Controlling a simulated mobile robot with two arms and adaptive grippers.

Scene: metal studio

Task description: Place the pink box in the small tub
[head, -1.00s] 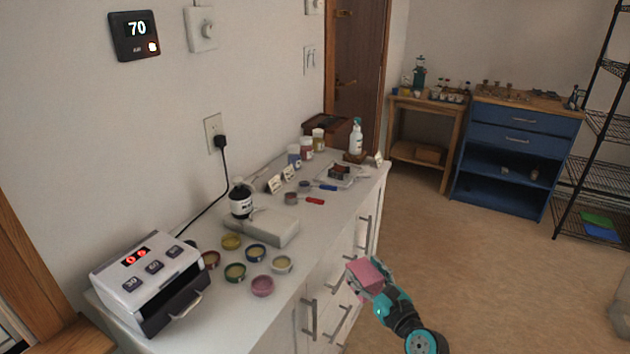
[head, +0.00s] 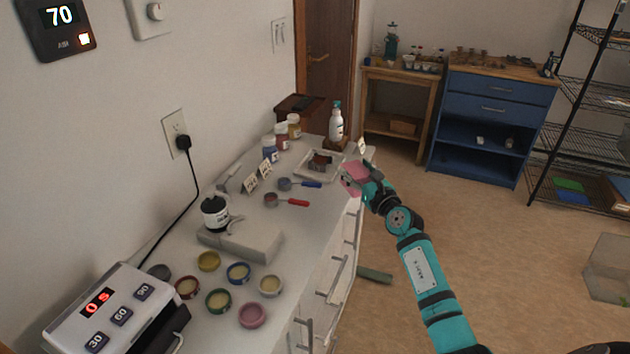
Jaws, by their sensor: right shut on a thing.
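The pink box (head: 353,176) is held at the end of my right arm, near the right edge of the white counter. My right gripper (head: 359,180) is shut on it; the fingers and the box partly cover each other. A clear, open-looking tub (head: 609,268) stands on the floor at the right edge of the view, cut off by the frame. Several small round open tins, including a pink one (head: 252,315), sit on the counter. I cannot tell for certain which container is the small tub. My left gripper is not in view.
A blue cabinet (head: 490,125) and wire shelf stand behind. The floor on the right is mostly clear.

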